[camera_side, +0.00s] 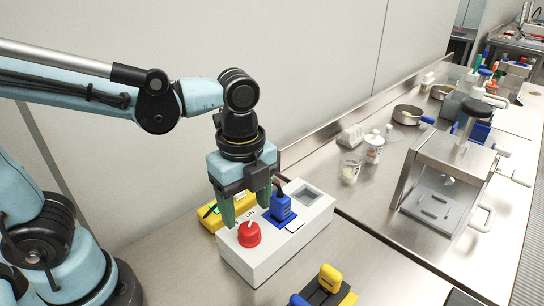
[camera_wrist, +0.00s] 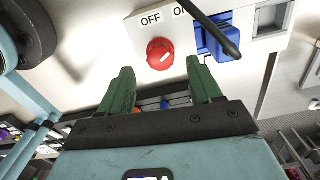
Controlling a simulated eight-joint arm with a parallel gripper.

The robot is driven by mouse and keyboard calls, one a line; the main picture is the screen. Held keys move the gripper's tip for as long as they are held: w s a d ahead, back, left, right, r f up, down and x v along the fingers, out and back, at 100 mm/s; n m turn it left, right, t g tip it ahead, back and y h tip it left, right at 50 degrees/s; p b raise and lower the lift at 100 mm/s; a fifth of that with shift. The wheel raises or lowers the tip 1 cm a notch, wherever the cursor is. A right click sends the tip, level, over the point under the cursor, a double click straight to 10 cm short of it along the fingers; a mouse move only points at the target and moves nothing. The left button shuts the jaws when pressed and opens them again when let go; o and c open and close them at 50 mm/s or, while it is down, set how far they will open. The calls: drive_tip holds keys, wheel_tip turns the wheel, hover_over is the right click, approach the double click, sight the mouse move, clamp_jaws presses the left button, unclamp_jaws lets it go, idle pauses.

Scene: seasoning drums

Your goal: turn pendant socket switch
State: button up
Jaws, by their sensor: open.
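The white switch box (camera_side: 262,266) stands on the steel bench, with a red round knob (camera_side: 249,234) on its top near the front left end. In the wrist view the red knob (camera_wrist: 160,54) bears a white mark, and an OFF label (camera_wrist: 151,20) is beside it; the ON label is cut by the frame edge. A blue plug (camera_side: 281,209) with a black cable sits in the box beside the knob. My gripper (camera_side: 244,212) points down above the knob, open and empty. In the wrist view my gripper's (camera_wrist: 160,76) green fingers are apart, with the knob beyond the gap between their tips.
A yellow device (camera_side: 212,218) lies behind the box. A yellow and blue clamp-like item (camera_side: 326,283) is at the front. A grey socket (camera_side: 307,195) is at the box's far end. White cups (camera_side: 350,171) and a metal press (camera_side: 448,185) stand to the right.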

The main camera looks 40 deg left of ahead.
sight(246, 227)
drive_tip(key=shift+f, duration=2.45)
drive_tip(key=c, duration=1)
drive_tip(key=shift+c, duration=0.2)
drive_tip(key=shift+n, duration=0.4)
drive_tip(key=n, duration=0.5)
drive_tip(key=shift+s, duration=0.1)
drive_tip(key=n, duration=0.6)
drive_tip(key=shift+s+r, duration=0.1)
drive_tip(key=o, duration=1)
